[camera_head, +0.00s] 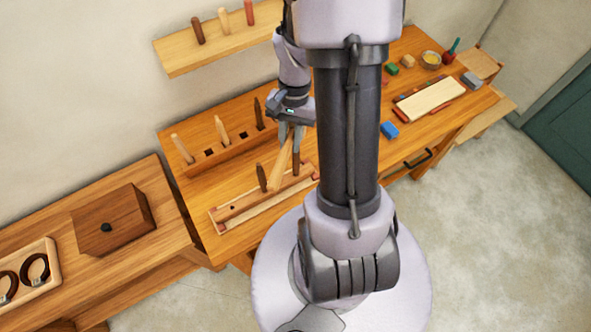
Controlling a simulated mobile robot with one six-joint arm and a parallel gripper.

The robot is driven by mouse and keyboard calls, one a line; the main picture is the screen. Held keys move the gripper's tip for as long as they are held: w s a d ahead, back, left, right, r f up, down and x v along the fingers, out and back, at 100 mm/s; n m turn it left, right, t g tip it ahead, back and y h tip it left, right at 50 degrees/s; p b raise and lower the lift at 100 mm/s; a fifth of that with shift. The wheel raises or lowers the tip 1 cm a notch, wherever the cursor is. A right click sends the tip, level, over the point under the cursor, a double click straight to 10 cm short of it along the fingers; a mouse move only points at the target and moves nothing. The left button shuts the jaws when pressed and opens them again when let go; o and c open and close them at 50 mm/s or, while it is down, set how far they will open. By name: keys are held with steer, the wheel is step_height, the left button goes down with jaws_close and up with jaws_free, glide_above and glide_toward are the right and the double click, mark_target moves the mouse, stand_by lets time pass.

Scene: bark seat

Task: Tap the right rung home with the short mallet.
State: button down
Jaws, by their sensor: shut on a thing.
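My gripper (290,142) is above the workbench, pointing down, shut on a light wooden piece (279,172) that looks like the short mallet. This piece slants down and to the left, and its head cannot be made out clearly. Below is a long wooden bar (238,208) lying in a pale cradle with reddish end blocks. A dark upright rung (262,177) stands at the bar's middle. A second dark upright, apparently the right rung (296,164), is just right of the held piece, below my gripper. I cannot tell whether they touch. My arm hides part of the cradle's right side.
A wooden rack (193,168) with handled tools stands behind the cradle. A shelf (180,60) with pegs hangs above. A brown box (115,220) is on the left bench.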

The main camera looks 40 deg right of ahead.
steer(key=shift+f, duration=0.1)
steer(key=w+d+b+x, duration=0.1)
steer(key=b+x, duration=0.4)
step_height(320, 180, up, 6)
steer(key=p, duration=0.5)
steer(key=shift+s+f, duration=0.15)
steer(key=shift+f, duration=0.35)
